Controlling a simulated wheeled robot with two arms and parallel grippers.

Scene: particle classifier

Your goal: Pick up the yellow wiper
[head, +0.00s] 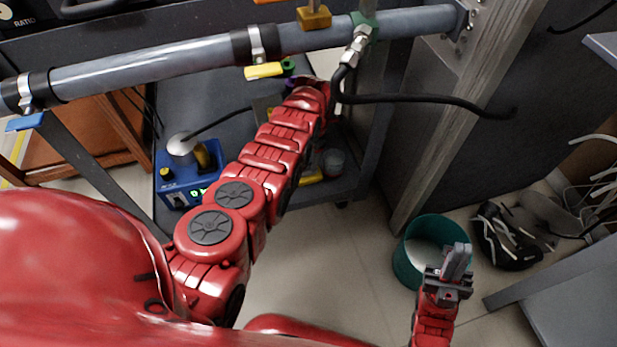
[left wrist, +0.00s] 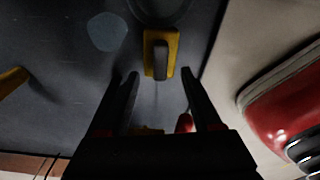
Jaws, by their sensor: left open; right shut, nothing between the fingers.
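A yellow block-like piece with a grey strip (left wrist: 170,42), which looks like the yellow wiper, lies on the dark shelf in the left wrist view. A yellow piece, probably the same one, shows partly hidden beside my left arm in the head view (head: 312,177). My left gripper (left wrist: 158,76) is open, its fingers pointing toward the yellow piece with a gap between them. No contact is visible. In the head view the left gripper is hidden by its own arm. My right gripper (head: 456,262) is shut and empty at the lower right, far from the shelf.
A grey pipe (head: 150,70) crosses above the dark cart shelf (head: 225,95). A blue device (head: 180,187) stands left of my arm, and a small cup (head: 333,161) right of it. A black hose (head: 430,98) runs right. A teal bin (head: 404,262) stands by my right gripper.

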